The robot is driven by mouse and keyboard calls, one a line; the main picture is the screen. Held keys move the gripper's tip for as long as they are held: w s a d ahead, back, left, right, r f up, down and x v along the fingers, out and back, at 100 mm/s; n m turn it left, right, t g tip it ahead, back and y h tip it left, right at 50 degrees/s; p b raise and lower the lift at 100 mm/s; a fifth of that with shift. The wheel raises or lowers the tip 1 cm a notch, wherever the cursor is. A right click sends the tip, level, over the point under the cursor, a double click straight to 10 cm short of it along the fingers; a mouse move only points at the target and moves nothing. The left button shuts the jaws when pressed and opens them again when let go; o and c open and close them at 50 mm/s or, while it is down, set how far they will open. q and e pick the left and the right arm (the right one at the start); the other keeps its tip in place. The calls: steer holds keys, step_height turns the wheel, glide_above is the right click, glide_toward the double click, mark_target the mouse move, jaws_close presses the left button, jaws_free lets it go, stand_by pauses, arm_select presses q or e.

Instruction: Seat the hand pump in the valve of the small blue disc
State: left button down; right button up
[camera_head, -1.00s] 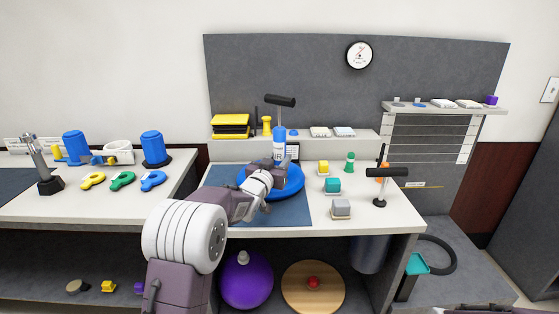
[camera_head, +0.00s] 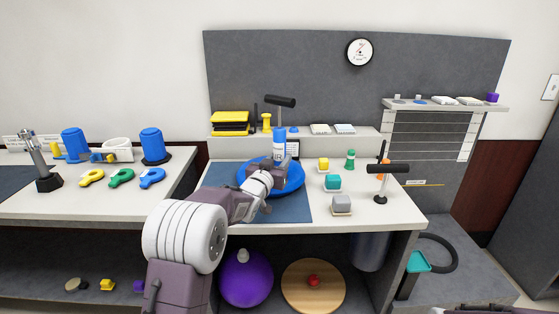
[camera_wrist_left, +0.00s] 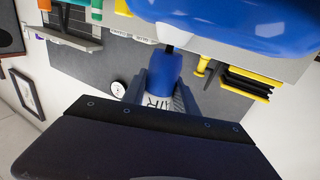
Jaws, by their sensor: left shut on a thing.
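The hand pump (camera_head: 279,136) has a blue barrel, a white label and a black T-handle on top. It stands upright over the blue disc (camera_head: 299,184), which lies on a dark blue mat. My left gripper (camera_head: 284,168) is shut on the lower part of the pump, above the disc. The left wrist view shows the pump (camera_wrist_left: 163,75) close up, with the disc (camera_wrist_left: 235,18) at the top edge. My right gripper is not in view.
Yellow, teal and grey blocks (camera_head: 333,183) stand right of the mat. A black T-handled tool (camera_head: 387,169) stands near the right edge. A low shelf with yellow items (camera_head: 231,120) runs behind. A side table with blue cylinders (camera_head: 152,146) is at left.

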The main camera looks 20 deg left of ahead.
arm_select(q)
steer(key=shift+f+b, duration=0.35)
steer(key=shift+f, duration=0.15)
steer(key=c, duration=0.9)
jaws_free()
steer(key=s, duration=0.6)
steer(key=s+a+p, duration=0.1)
steer(key=s, duration=0.2)
